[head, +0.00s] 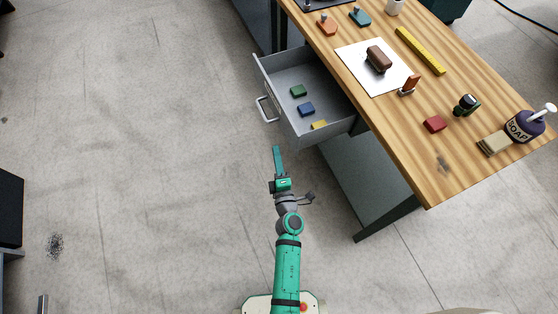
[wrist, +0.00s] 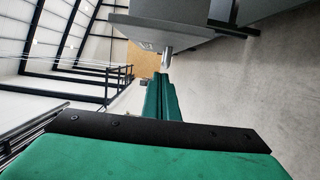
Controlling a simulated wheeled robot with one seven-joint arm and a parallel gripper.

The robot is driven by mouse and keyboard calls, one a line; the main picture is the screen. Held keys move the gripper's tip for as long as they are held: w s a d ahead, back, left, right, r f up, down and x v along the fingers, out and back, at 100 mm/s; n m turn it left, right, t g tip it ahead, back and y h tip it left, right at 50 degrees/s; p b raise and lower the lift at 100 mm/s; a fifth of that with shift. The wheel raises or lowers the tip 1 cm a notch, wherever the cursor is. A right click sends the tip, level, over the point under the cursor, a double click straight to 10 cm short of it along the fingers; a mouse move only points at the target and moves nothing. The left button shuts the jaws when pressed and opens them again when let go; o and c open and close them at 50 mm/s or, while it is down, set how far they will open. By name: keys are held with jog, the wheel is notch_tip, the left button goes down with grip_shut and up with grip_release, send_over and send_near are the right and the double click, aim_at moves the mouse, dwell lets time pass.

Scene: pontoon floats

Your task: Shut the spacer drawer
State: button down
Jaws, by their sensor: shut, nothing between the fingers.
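The grey spacer drawer (head: 262,72) stands pulled out from under the wooden workbench in the head view. Its pale bar handle (head: 265,109) is on the front, at the left. Inside lie a green block (head: 298,90), a blue block (head: 306,109) and a yellow block (head: 319,125). My gripper (head: 276,150) is shut and empty, below the drawer's near corner in the picture and apart from the handle. In the wrist view the shut green fingers (wrist: 161,92) point toward a grey body, likely the drawer (wrist: 160,32), with a short metal piece, likely the handle (wrist: 167,60).
A bench leg (head: 385,220) stands right of my arm. The floor (head: 130,150) left of the drawer is clear.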

jog(key=w+d, duration=0.3)
jog(key=w, duration=0.3)
jog(key=shift+d, duration=0.25)
